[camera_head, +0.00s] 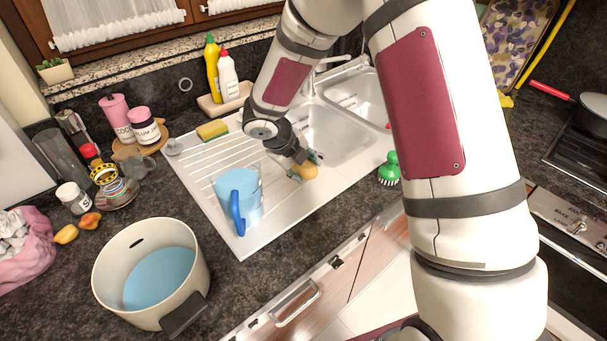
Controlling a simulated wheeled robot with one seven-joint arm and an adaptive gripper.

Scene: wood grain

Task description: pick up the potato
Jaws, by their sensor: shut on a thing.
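The potato (308,173) is a small yellow-brown lump at the right part of the white sink's draining area, by the basin edge. My gripper (309,163) reaches down from above and is shut on the potato. Its fingers hide part of the potato's upper side. I cannot tell whether the potato touches the sink surface or is held just above it.
A blue jug (242,197) stands on the drainer left of my gripper. A yellow sponge (212,130) lies behind it, and a green brush (389,170) lies to the right. A large pot (112,262) stands front left. Bottles (228,75) stand behind the sink.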

